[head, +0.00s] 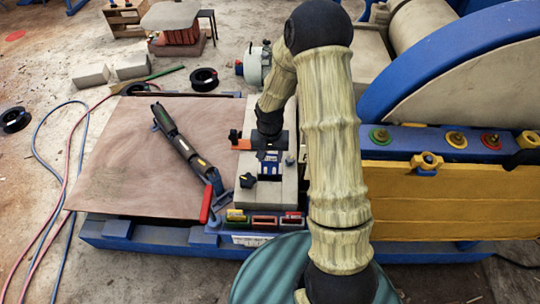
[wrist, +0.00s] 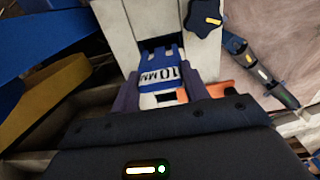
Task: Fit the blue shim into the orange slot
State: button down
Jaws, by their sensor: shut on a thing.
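The blue shim (wrist: 160,70), labelled 10 MM, is held between the two fingers of my gripper (wrist: 163,92). In the head view, my gripper (head: 269,157) is over the grey plate, with the shim (head: 270,167) just below it. The shim is close to a dark opening (wrist: 160,42) in the plate; I cannot tell whether its end is inside. An orange piece (head: 242,144) is left of my gripper in the head view and also shows in the wrist view (wrist: 220,89). No opening in it is visible, so I cannot confirm it as the orange slot.
A black knob (head: 248,180) stands on the grey plate (head: 282,194), near my gripper. Several small coloured holders, including a red-rimmed one (head: 264,221), line the front edge.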

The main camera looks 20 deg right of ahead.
notch_tip(320, 180, up, 14)
jog(key=n+p, duration=0.3)
jog(key=p, duration=1.9)
jog(key=shift+n, duration=0.3)
jog(key=shift+f, duration=0.15)
jog(key=shift+w+a, duration=0.1)
jog(key=shift+a, duration=0.05)
